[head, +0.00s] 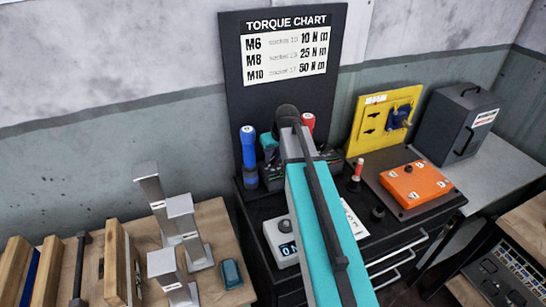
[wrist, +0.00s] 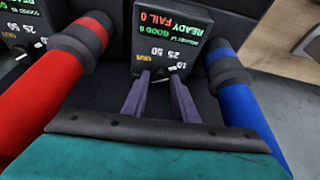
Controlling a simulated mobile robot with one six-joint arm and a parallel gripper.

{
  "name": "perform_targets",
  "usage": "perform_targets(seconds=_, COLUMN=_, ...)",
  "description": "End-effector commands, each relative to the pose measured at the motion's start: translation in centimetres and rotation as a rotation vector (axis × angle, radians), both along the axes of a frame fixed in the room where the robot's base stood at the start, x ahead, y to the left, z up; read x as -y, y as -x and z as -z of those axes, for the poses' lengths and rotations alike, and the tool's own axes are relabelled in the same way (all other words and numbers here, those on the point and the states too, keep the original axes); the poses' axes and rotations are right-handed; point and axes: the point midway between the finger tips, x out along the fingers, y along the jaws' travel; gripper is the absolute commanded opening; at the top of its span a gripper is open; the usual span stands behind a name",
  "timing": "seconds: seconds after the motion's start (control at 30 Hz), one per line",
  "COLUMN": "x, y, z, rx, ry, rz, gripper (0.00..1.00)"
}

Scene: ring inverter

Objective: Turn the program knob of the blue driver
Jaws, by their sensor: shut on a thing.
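In the wrist view, a dark controller box (wrist: 172,35) stands ahead, beside the blue driver (wrist: 245,95). Its screen reads READY, GOOD 0, FAIL 0, upside down. The small program knob (wrist: 160,74) is below the screen, with marks including 10, 25 and 50 around it. My gripper (wrist: 161,80) has its two purple fingers on either side of the knob, shut on it. The fingers hide part of the knob, so its exact pointing is hard to tell. In the head view, the blue driver (head: 249,150) stands upright left of my arm, which hides the knob and fingertips.
A red driver (wrist: 75,75) stands left of the controller in the wrist view, with another controller (wrist: 22,25) beyond it. In the head view, the torque chart (head: 287,60) is behind. An orange box (head: 415,186) and yellow panel (head: 385,120) are to the right.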

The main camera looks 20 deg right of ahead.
Motion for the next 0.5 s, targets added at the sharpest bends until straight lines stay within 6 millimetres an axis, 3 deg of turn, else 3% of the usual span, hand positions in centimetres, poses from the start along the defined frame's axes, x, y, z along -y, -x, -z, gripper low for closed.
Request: perform_targets(seconds=0.5, x=0.39, y=-0.17, z=0.08, rx=0.001, ry=0.000, rz=-0.267, gripper=0.04)
